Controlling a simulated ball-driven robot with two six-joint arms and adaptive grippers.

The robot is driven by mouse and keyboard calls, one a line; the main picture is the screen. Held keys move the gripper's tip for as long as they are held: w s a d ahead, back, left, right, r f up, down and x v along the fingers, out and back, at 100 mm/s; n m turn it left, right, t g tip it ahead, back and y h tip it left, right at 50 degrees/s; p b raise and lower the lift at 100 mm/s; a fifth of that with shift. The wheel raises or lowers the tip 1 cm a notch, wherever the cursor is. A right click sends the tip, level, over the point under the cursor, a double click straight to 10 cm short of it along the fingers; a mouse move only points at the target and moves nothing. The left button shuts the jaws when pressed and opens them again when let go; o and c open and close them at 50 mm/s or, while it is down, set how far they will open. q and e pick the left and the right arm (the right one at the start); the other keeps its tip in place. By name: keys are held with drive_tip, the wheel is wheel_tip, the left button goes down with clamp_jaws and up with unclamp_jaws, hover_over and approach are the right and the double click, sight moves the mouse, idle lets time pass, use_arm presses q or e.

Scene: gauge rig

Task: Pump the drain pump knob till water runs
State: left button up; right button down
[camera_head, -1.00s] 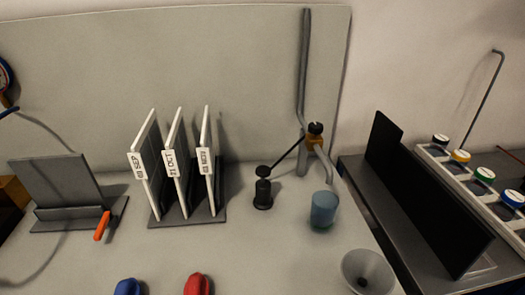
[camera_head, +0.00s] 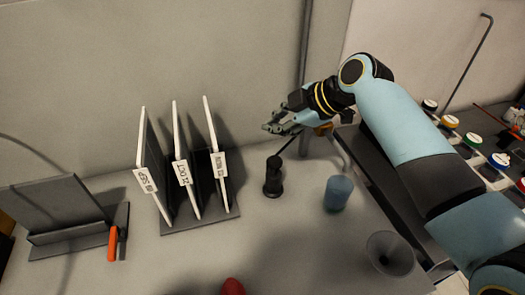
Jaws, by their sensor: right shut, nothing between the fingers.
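The drain pump (camera_head: 273,178) is a small black cylinder with a dark knob (camera_head: 274,161) on top, standing on the bench. A thin dark tube runs from it up towards the grey pipe (camera_head: 304,60). My right gripper (camera_head: 268,128) is shut and empty, above and behind the knob in the picture and apart from it. My right arm comes in from the right and hides most of the orange fitting on the pipe. A blue cup (camera_head: 338,192) stands right of the pump; I see no running water. My left gripper is not in view.
A rack (camera_head: 200,219) with three upright labelled plates stands left of the pump. A grey funnel (camera_head: 390,253) is at the front right. A grey stand (camera_head: 66,222) and an orange-handled item (camera_head: 112,243) are at left. Several capped jars (camera_head: 449,121) sit at the right.

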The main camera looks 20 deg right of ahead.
sight(272, 165)
use_arm(q)
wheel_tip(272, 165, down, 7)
drive_tip(key=b, duration=0.7)
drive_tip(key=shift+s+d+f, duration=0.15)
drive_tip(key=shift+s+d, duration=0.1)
use_arm(e)
drive_tip(key=f, duration=0.8)
drive_tip(key=shift+w+a+f, duration=0.15)
drive_tip(key=shift+w+f, duration=0.05)
drive_tip(key=shift+w, duration=0.05)
idle(0.4)
drive_tip(key=shift+s+f+b, duration=0.1)
drive_tip(key=shift+f+b, duration=0.2)
drive_tip(key=shift+b, duration=0.15)
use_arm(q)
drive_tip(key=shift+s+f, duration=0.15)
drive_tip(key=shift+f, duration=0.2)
use_arm(e)
drive_tip(key=shift+s+f, duration=0.1)
